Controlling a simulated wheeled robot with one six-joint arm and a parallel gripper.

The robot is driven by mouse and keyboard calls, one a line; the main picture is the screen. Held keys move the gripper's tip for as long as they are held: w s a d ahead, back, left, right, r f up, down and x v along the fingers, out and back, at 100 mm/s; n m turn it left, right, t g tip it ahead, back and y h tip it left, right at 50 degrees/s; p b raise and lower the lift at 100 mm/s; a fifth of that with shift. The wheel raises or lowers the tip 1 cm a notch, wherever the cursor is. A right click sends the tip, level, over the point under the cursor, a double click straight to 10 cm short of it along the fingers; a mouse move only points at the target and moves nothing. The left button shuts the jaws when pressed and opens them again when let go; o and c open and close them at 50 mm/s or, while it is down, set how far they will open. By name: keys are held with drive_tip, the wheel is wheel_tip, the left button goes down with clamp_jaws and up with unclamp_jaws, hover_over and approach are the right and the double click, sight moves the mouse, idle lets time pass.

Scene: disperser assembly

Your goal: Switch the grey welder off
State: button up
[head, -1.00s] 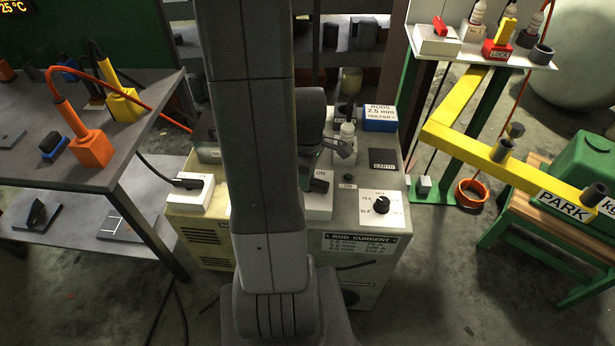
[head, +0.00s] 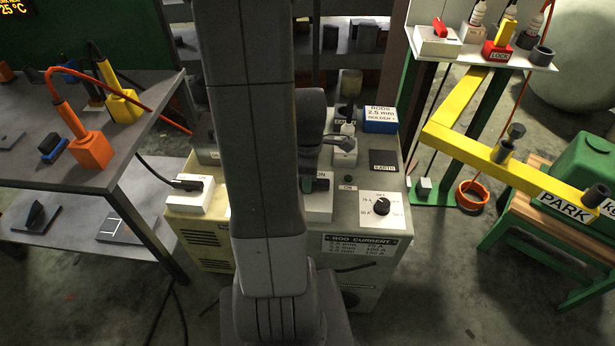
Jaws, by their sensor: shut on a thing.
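The grey welder (head: 350,245) stands in the middle behind my arm, with a rod current chart on its front. On its top are a dial (head: 382,206) and a white box (head: 319,207) with a dark lever-like piece (head: 320,185); my arm hides part of this box. My gripper (head: 340,140) is partly hidden by my own wrist, over the back part of the welder top. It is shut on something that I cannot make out. A white block (head: 345,158) shows just below the grey fingers.
A cream cabinet with a white ON box (head: 194,197) and cable stands left of the welder. A blue rods box (head: 380,120) is at its back right. A dark table (head: 120,165) with orange and yellow blocks is left. A yellow beam (head: 470,150) juts out at right.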

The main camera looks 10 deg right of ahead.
drive_tip(key=o, duration=1)
drive_tip(key=shift+r, duration=0.15)
wheel_tip(320, 180, up, 14)
drive_tip(key=shift+f+p, duration=0.2)
drive_tip(key=shift+p, duration=0.5)
wheel_tip(320, 180, down, 14)
drive_tip(key=shift+r+b, duration=0.1)
drive_tip(key=shift+b, duration=0.6)
